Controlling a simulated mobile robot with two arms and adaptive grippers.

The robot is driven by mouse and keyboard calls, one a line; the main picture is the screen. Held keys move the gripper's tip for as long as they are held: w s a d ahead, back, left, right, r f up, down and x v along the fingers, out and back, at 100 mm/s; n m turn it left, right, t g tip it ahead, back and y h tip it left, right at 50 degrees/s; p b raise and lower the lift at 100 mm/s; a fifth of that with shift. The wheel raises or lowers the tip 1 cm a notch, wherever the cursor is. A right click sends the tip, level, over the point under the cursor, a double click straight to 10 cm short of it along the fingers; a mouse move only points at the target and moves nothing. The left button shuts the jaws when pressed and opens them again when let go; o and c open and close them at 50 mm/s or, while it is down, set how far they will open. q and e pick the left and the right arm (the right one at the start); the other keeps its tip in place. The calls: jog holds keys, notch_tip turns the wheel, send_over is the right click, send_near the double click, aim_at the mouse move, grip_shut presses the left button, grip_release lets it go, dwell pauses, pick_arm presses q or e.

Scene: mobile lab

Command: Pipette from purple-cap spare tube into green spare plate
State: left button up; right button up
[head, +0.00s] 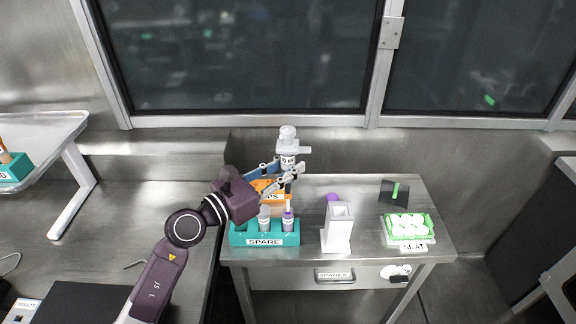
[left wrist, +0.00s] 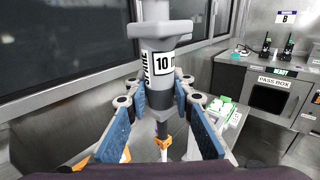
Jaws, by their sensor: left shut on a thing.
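My left gripper (head: 287,172) is shut on a grey-white pipette (head: 288,147), held upright. The pipette also shows in the left wrist view (left wrist: 158,62), between the blue finger pads, with an orange piece below its dark lower end. In the head view the pipette's lower end is in line with the purple-marked tube (head: 288,221), but I cannot tell the gap between them. That tube stands at the right of the teal SPARE rack (head: 248,240). The green plate (head: 432,232) with white round wells sits at the table's right, behind a SEAT label. My right gripper is not in view.
An orange tips box (head: 268,186) is behind the rack, partly hidden by my gripper. A grey-capped tube (head: 264,220) stands in the rack. A white upright holder (head: 337,230), a purple round thing (head: 332,197) and a dark panel (head: 394,191) are on the table.

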pick_arm(q)
jog(key=shift+f+b, duration=1.45)
jog(key=shift+f, duration=0.35)
